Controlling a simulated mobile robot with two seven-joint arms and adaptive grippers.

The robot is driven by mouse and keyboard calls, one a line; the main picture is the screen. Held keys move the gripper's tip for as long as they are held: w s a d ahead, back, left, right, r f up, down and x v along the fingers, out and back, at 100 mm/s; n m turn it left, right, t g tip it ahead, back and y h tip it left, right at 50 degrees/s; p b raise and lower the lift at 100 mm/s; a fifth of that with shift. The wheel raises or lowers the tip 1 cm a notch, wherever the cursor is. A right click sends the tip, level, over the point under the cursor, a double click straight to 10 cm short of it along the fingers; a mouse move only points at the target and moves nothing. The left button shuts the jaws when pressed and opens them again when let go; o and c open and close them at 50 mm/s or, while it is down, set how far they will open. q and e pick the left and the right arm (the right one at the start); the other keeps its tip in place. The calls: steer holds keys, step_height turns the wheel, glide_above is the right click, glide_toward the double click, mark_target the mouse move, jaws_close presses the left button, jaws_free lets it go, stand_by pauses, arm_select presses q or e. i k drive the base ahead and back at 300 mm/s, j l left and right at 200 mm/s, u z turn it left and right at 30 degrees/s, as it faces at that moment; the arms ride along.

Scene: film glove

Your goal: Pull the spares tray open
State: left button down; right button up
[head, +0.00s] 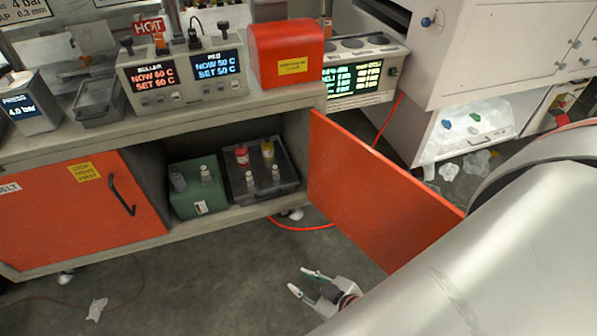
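A dark grey tray (290,188) sits inside the open cabinet, on its floor, to the right of a green box (187,204). It holds several small bottles with red, yellow and pale tops. It looks like the spares tray, though no label on it can be read. My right gripper (305,281) is low over the floor in front of the cabinet, below and right of the tray and well apart from it. Its two fingers are spread with nothing between them. My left gripper is not in view.
The orange cabinet door (375,190) stands swung open on the right, between the opening and my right arm. A shut orange door (75,215) with a black handle is at left. Controllers and a red box (287,50) stand on the bench (230,108). The floor before the opening is clear.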

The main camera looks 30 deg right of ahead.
mark_target(260, 169)
steer(key=i+z, duration=0.2)
steer(key=z, duration=0.25)
steer(key=i+j+z, duration=0.1)
steer(key=z, duration=0.35)
steer(key=i+j+z, duration=0.2)
steer(key=z, duration=0.25)
steer(key=i+j+z, duration=0.2)
steer(key=z, duration=0.15)
steer(key=i+j+z, duration=0.25)
steer(key=z, duration=0.15)
